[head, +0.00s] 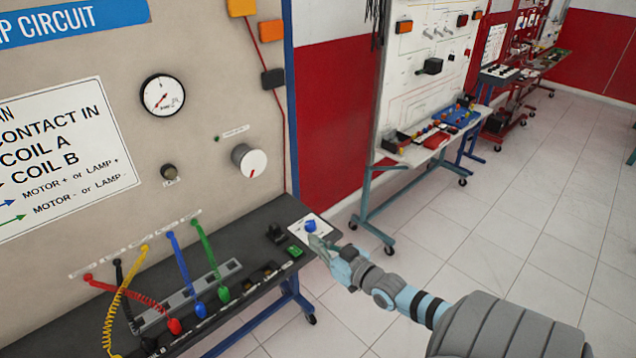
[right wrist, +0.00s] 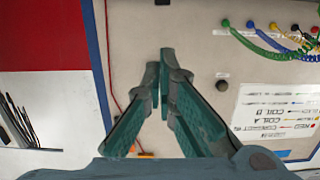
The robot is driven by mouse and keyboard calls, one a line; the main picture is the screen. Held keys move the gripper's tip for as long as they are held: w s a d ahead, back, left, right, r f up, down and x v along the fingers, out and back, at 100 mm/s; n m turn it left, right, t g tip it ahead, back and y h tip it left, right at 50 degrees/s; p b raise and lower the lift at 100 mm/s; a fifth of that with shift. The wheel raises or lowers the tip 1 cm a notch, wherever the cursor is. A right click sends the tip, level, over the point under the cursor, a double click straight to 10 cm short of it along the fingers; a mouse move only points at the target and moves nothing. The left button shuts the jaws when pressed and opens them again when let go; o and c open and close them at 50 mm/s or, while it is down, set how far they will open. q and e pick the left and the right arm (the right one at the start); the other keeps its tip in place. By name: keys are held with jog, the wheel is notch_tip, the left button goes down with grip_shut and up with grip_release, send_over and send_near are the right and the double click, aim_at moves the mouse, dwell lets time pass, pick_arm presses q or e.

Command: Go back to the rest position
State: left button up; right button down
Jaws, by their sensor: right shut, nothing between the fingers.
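My right gripper (head: 322,244) is in the head view, at the right end of the trainer's dark shelf (head: 255,226). Its fingertips appear just in front of a blue knob (head: 310,225) on a white plate; I cannot tell whether they touch it. In the right wrist view the teal fingers (right wrist: 162,75) come together at the tips, shut with nothing between them. The trainer's panel (right wrist: 200,30) lies beyond them, seen upside down. My left gripper is in neither view.
The upright trainer panel (head: 230,100) carries a gauge (head: 162,95), a grey knob (head: 249,160) and coloured leads (head: 205,255) running down to the shelf. A second trainer bench (head: 425,150) stands farther back. The tiled floor (head: 520,215) at the right is clear.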

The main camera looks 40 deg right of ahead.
dwell(0.4)
jog(key=shift+f, duration=0.1)
jog(key=s+d+f+g+h+b, duration=0.1)
jog(key=s+f+g, duration=0.2)
jog(key=s+f, duration=0.45)
jog(key=s+d+f+g+b, duration=0.1)
jog(key=s+f+g, duration=0.25)
jog(key=f, duration=0.75)
jog(key=s+d+f+g+h, duration=0.1)
jog(key=s+f+g, duration=0.2)
jog(key=s+f, duration=0.5)
jog(key=s+a+f+g+b, duration=0.1)
jog(key=s+a+f+g, duration=0.1)
jog(key=s+a+f, duration=0.3)
jog(key=s+a+f+g+b, duration=0.1)
jog(key=s+a+f+g, duration=0.1)
jog(key=s+f, duration=0.45)
jog(key=s+a+f+g+y+b, duration=0.1)
jog(key=s+a+f, duration=0.5)
jog(key=a, duration=0.6)
jog(key=shift+s+f+n+g+y+b, duration=0.15)
jog(key=shift+s+n+g+y+b, duration=0.3)
jog(key=shift+s, duration=0.8)
